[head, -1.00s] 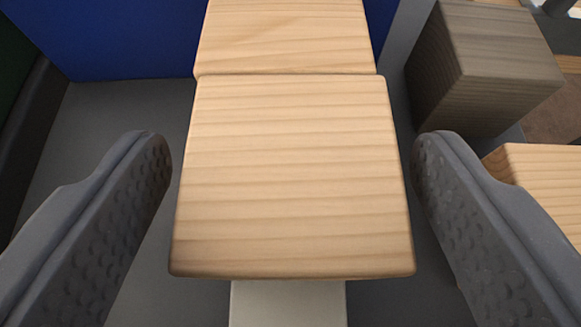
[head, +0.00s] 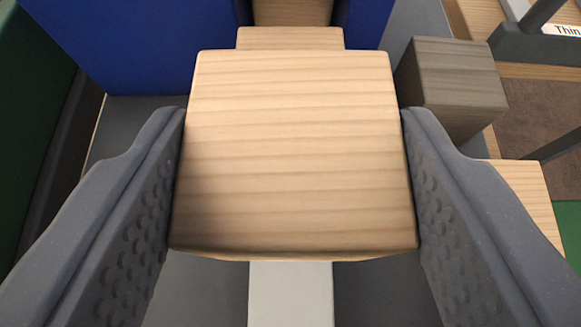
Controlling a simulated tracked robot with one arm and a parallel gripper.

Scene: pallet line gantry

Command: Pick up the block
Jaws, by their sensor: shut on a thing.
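A light wooden block (head: 293,150) with a striped grain fills the middle of the head view. My gripper (head: 293,165) is shut on it, with one dark grey textured finger against its left side and the other against its right side. The block's near edge faces me, and its underside is hidden. Another light wooden block (head: 290,38) shows just behind its far edge, lower and smaller in the view.
A blue panel (head: 130,45) stands behind, with more wood in its gap. A dark grey-brown wooden block (head: 455,85) is at the right, with a light wooden piece (head: 530,195) below it. A pale strip (head: 290,295) runs under the held block. Grey floor lies at left.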

